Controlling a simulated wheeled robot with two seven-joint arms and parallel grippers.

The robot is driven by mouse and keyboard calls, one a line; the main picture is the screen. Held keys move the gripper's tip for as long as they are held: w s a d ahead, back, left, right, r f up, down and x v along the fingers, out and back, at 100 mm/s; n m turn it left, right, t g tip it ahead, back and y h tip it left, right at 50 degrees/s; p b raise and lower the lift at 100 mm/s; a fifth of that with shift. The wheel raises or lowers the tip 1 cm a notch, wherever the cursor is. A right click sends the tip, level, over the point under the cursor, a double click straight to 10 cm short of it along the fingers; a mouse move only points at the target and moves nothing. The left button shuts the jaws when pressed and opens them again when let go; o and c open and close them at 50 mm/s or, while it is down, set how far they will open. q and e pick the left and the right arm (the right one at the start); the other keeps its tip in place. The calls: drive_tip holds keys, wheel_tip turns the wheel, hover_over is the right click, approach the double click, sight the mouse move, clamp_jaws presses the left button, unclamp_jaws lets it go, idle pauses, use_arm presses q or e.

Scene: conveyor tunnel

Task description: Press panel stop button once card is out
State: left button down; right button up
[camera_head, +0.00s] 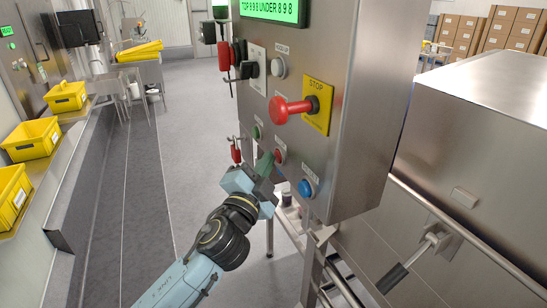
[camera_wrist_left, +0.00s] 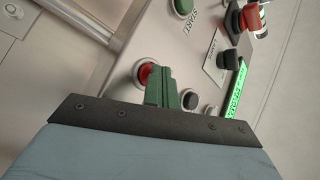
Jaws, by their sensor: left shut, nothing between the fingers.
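The steel control panel (camera_head: 340,110) stands in the middle of the head view. A red mushroom button (camera_head: 292,108) sticks out from its yellow STOP plate (camera_head: 318,105). A flat red button (camera_head: 280,156) sits lower down, with a green button (camera_head: 257,132) and a blue button (camera_head: 306,188) nearby. My left gripper (camera_head: 268,163) is shut and empty, its tips close beside the flat red button. In the left wrist view the shut green fingers (camera_wrist_left: 160,78) overlap the edge of the red button (camera_wrist_left: 144,75); I cannot tell whether they touch. I can make out no card.
A lit green display (camera_head: 272,10) tops the panel. A steel housing (camera_head: 480,120) and a black-gripped lever (camera_head: 405,268) stand at the right. Yellow bins (camera_head: 32,138) line the left side. The grey floor between is clear.

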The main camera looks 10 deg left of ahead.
use_arm(q)
drive_tip(key=shift+s+a, duration=0.6)
drive_tip(key=shift+a, duration=0.15)
drive_tip(key=shift+s+a+p, duration=0.3)
drive_tip(key=shift+s+a, duration=0.4)
drive_tip(key=shift+a, duration=0.35)
drive_tip(key=shift+s+a+p, duration=0.3)
drive_tip(key=shift+s+a, duration=0.4)
drive_tip(key=shift+a, duration=0.35)
drive_tip(key=shift+f, duration=0.1)
